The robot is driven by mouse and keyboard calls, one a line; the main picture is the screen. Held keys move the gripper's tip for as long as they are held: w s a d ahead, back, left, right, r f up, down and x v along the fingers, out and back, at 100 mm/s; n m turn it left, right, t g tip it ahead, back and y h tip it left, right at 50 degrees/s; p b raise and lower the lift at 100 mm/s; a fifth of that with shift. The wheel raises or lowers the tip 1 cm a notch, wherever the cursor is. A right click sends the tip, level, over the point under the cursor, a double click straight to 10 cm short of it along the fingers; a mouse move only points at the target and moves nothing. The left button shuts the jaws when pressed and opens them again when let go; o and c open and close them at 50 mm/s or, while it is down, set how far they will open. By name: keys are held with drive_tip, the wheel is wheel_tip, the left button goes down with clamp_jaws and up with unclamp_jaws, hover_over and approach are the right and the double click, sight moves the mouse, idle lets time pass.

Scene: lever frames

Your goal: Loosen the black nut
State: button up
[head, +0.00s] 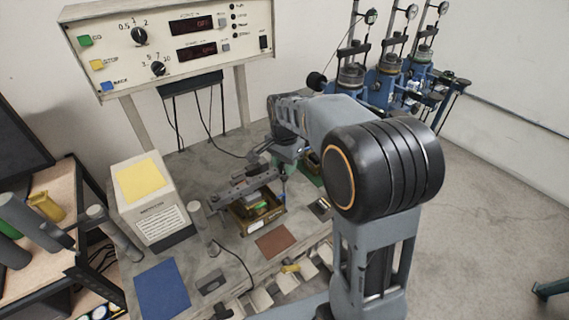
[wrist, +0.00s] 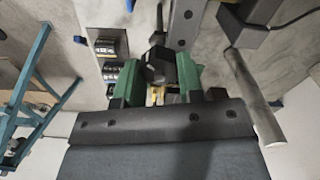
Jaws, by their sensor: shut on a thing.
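The black nut (wrist: 158,68) shows in the wrist view as a dark, angular piece between the two green fingers of my gripper (wrist: 160,78). My gripper is shut on it; the fingers hide its sides. In the head view my gripper (head: 279,166) is over the workbench, beside the grey bar device (head: 243,184), and my own arm partly covers it. The nut cannot be made out in the head view. What the nut sits on is mostly hidden in the wrist view.
An open box (head: 246,222) with small coloured things stands under the bar. A white carton (head: 150,200), a blue mat (head: 161,289) and a brown mat (head: 275,242) lie to the left and front. A control panel (head: 170,45) rises behind. A grey cylinder (wrist: 255,95) is right of my gripper.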

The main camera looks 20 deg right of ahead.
drive_tip(key=n, duration=0.8)
drive_tip(key=shift+n, duration=0.4)
drive_tip(key=n, duration=0.4)
drive_tip(key=shift+w+a, duration=0.1)
drive_tip(key=shift+r+n, duration=0.1)
drive_tip(key=shift+n, duration=2.4)
drive_tip(key=o, duration=0.9)
drive_tip(key=shift+o, duration=0.2)
wheel_tip(320, 180, up, 14)
drive_tip(key=b, duration=0.1)
